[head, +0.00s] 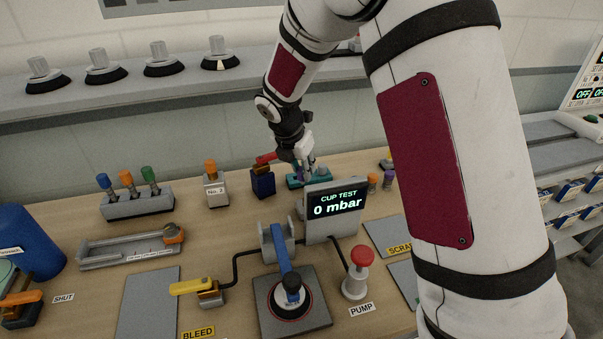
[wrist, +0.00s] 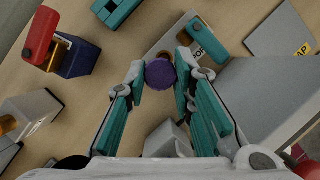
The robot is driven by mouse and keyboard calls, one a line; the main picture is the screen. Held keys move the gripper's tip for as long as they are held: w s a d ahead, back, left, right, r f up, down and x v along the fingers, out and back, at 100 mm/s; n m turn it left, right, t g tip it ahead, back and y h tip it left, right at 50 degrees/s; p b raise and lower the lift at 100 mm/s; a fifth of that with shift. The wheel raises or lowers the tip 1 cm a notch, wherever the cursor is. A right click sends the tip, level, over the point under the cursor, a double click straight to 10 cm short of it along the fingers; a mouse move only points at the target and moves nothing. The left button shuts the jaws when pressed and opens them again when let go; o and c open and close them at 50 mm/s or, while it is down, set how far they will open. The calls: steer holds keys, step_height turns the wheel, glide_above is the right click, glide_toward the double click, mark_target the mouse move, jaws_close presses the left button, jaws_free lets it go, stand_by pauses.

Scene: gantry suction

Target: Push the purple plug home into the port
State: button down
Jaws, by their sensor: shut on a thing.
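The purple plug (wrist: 160,74) shows as a round purple top between the two fingertips in the wrist view. My gripper (wrist: 161,76) is shut on it, with a teal-padded finger on each side. In the head view my gripper (head: 305,169) is low over the bench behind the CUP TEST display, and a bit of purple shows at its fingers. A grey piece with a partly covered label (wrist: 199,47) lies just beyond the plug in the wrist view. The port's opening is hidden, and I cannot tell how deep the plug sits.
A dark blue block with a red lever (head: 262,181) stands left of my gripper. The CUP TEST display (head: 336,203) stands in front of it. Teal pieces (wrist: 207,38) lie close beyond the fingers. A red PUMP button (head: 361,258) is nearer the front.

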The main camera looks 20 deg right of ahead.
steer(key=shift+w+d+f+m, duration=0.3)
steer(key=shift+w+d+f, duration=0.05)
steer(key=shift+d+f, duration=0.4)
steer(key=shift+f+b, duration=0.85)
steer(key=shift+f, duration=1.25)
steer(key=shift+f, duration=0.15)
steer(key=shift+f+b, duration=0.45)
steer(key=shift+f, duration=0.65)
steer(key=c, duration=1.3)
jaws_free()
